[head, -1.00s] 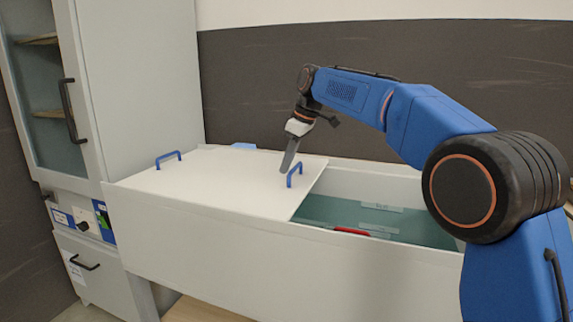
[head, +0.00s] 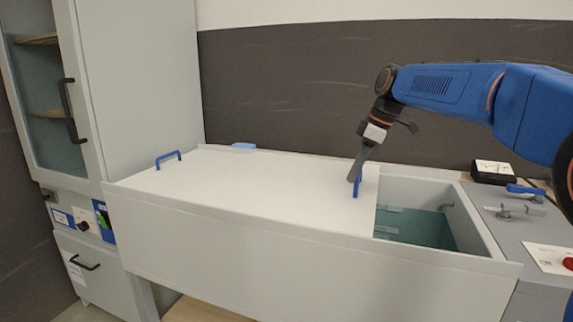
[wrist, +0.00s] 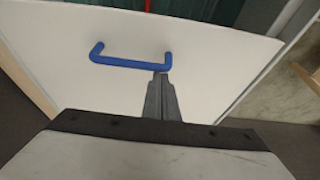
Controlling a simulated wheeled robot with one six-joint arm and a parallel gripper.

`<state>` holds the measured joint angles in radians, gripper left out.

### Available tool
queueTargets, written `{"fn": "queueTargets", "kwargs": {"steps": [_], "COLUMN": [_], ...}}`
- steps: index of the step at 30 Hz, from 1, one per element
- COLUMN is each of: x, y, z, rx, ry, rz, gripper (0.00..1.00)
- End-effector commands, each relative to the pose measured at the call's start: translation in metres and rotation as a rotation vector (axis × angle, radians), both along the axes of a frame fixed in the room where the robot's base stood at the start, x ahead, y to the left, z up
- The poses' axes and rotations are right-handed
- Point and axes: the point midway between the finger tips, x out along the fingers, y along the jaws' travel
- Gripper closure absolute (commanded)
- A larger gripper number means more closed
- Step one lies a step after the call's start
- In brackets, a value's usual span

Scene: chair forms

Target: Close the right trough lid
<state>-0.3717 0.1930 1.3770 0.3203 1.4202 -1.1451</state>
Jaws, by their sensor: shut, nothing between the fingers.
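The right trough lid (head: 310,195) is a flat white panel with a blue bar handle (head: 357,187) near its right edge. It lies over the middle of the white trough (head: 300,262), and the trough's right end is uncovered. My gripper (head: 353,179) is shut and empty, tilted down at the left side of this handle. In the wrist view the closed fingertips (wrist: 160,80) are right against or very close to the handle (wrist: 130,57); I cannot tell if they touch. The handle is not between the fingers.
A second blue handle (head: 168,159) stands on the left part of the cover. The open end shows teal water or lining (head: 425,228) and a fitting on the inner wall. A grey counter (head: 525,225) with a black box (head: 495,172) lies right. A tall cabinet (head: 140,80) stands left.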

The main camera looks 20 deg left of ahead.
Motion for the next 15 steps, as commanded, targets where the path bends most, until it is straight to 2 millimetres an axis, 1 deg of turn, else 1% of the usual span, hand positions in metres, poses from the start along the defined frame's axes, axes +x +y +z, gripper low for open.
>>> {"fn": "queueTargets", "kwargs": {"steps": [1,3,8,9,15], "x": [-0.001,-0.003,-0.007,-0.008,-0.013], "y": [-0.021,-0.045,-0.099,-0.112,-0.174], "z": [0.000,0.000,0.000,-0.001,-0.001], "rx": [-0.001,0.000,-0.001,-0.001,-0.001], "ry": [0.002,0.001,0.001,0.002,0.002], "rz": [-0.007,-0.007,-0.007,-0.007,-0.007], "gripper": [1.00,1.00,1.00,1.00,1.00]}}
